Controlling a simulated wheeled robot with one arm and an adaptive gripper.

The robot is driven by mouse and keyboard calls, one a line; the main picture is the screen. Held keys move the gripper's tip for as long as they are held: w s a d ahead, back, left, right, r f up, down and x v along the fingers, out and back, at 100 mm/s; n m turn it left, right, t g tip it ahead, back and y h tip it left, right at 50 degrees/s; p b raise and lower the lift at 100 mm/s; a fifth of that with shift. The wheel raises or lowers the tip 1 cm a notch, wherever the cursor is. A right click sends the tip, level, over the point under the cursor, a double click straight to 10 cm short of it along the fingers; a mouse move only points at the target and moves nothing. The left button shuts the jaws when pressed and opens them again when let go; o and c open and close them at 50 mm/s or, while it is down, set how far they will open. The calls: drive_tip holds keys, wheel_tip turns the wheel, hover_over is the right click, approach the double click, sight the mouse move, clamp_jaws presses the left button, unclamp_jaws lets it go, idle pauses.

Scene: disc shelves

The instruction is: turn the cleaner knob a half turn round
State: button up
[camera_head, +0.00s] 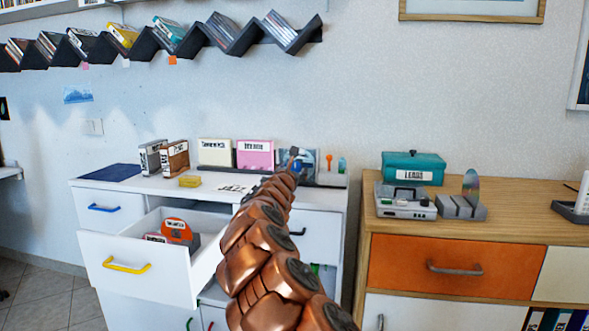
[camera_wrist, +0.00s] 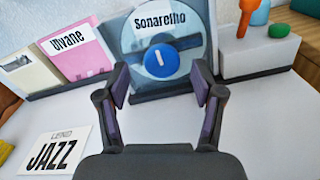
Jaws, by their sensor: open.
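The cleaner knob (camera_wrist: 160,60) is a round blue knob with a white upright mark. It sits at the centre of a light blue disc labelled "Sonarelho" (camera_wrist: 138,50) standing in a dark holder on the white cabinet top. My gripper (camera_wrist: 160,84) is open in the wrist view, one finger to each side and nearer the camera than the knob. The fingers look apart from the knob, with nothing between them. In the head view my gripper (camera_head: 294,153) is small and at the far end of my copper arm, in front of the disc, partly hiding it.
Cases in white and pink (camera_head: 255,154) stand left of the disc. A white block with orange and green pieces (camera_wrist: 262,57) stands right of it. A "JAZZ" card (camera_wrist: 54,151) lies on the top. An open drawer (camera_head: 140,270) juts out at front left.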

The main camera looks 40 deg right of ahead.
drive_tip(key=shift+x, duration=0.95)
drive_tip(key=shift+s, duration=0.1)
drive_tip(key=shift+c, duration=0.3)
drive_tip(key=c, duration=1.1)
